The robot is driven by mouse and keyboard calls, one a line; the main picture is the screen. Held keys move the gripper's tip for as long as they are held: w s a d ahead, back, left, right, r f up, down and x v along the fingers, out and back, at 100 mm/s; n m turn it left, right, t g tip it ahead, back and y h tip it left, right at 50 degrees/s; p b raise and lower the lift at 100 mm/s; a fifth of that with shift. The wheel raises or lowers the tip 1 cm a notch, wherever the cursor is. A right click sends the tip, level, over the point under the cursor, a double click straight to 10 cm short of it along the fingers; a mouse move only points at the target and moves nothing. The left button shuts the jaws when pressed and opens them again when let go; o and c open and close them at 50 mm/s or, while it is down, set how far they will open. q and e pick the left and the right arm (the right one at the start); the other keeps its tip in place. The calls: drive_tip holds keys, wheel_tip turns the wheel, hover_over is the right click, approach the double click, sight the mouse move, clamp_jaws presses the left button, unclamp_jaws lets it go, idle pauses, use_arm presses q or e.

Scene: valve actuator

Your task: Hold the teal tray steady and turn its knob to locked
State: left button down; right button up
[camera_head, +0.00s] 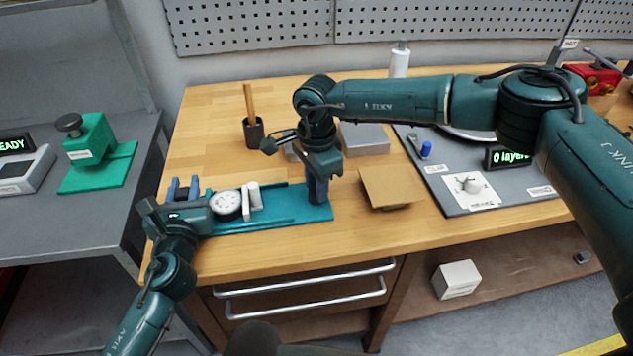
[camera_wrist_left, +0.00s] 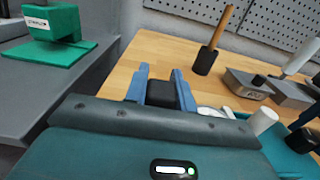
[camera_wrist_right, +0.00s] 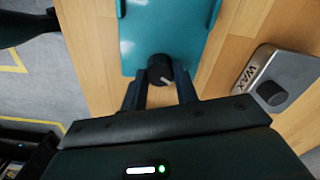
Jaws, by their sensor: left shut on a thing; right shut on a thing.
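The teal tray (camera_head: 290,216) lies along the front edge of the wooden bench, with a white round gauge (camera_head: 226,203) near its left end. My left gripper (camera_head: 183,187) is at that left end, its blue fingers shut on a dark block, the tray's handle as far as I can tell (camera_wrist_left: 160,94). My right gripper (camera_head: 318,190) points down at the tray's right end. In the right wrist view its fingers are shut around the black knob (camera_wrist_right: 160,68), which has a pale pointer line. The knob is hidden in the head view.
A wax tin (camera_wrist_right: 282,78) and a grey block (camera_head: 365,139) stand behind the tray. A brown board (camera_head: 391,187) lies to the right, near a grey panel (camera_head: 520,187) with a dial.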

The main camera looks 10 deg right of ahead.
use_arm(q)
drive_tip(key=shift+f, duration=0.3)
use_arm(e)
drive_tip(key=m, duration=0.5)
drive_tip(key=shift+m, duration=0.3)
drive_tip(key=m, duration=0.5)
drive_tip(key=shift+m, duration=0.3)
drive_tip(key=o, duration=1)
wheel_tip(320, 180, up, 12)
drive_tip(key=shift+r, duration=0.1)
